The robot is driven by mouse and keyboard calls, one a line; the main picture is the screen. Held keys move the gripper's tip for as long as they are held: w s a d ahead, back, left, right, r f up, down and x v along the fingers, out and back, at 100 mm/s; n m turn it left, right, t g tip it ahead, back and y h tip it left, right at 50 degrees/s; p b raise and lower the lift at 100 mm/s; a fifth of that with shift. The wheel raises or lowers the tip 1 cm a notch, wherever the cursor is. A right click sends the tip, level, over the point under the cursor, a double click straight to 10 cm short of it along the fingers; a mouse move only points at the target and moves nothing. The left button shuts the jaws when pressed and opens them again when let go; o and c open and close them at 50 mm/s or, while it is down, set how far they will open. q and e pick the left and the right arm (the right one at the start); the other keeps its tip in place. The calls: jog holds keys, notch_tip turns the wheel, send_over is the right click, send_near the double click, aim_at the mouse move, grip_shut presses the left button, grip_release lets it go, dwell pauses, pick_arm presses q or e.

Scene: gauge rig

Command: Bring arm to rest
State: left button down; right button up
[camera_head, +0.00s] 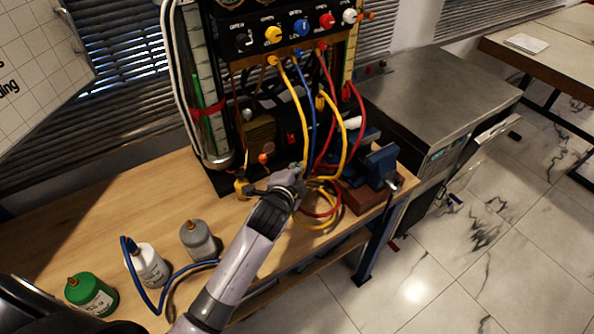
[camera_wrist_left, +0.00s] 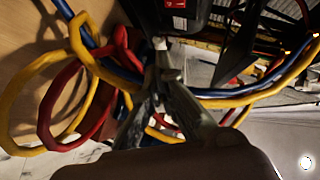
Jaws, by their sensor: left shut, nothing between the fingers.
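My left arm (camera_head: 245,250) reaches in from the bottom of the head view to the front of the gauge rig (camera_head: 290,110). My left gripper (camera_head: 297,172) is shut and empty, beside the hanging yellow, blue and red hoses. In the left wrist view the shut fingers (camera_wrist_left: 160,75) point at the rig's dark base, with hose loops close on both sides. I cannot tell whether the fingers touch a hose. My right gripper is not in view.
A blue vise (camera_head: 375,165) stands right of the hoses at the bench's edge. Green (camera_head: 90,295), white (camera_head: 147,265) and grey (camera_head: 198,240) bottles stand on the wooden bench (camera_head: 90,205) at left. A blue hose (camera_head: 150,300) curls near them. A steel cabinet (camera_head: 440,85) stands at right.

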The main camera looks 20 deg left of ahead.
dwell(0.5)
pick_arm(q)
jog(key=s+f+n+g, duration=0.2)
jog(key=s+n+g, duration=0.2)
jog(key=s, duration=0.7)
jog(key=s+a+f+n+g+h, duration=0.1)
jog(key=s+f+n+g, duration=0.2)
jog(key=s, duration=0.8)
jog(key=s+f+n+g, duration=0.2)
jog(key=s+n+g, duration=0.2)
jog(key=s, duration=0.8)
notch_tip(320, 180, down, 28)
jog(key=s+a+f+g+b, duration=0.1)
jog(key=s+a+f+g, duration=0.1)
jog(key=s+f, duration=1.3)
jog(key=shift+s+a+f, duration=0.35)
jog(key=shift+s+a, duration=0.3)
jog(key=shift+s, duration=0.4)
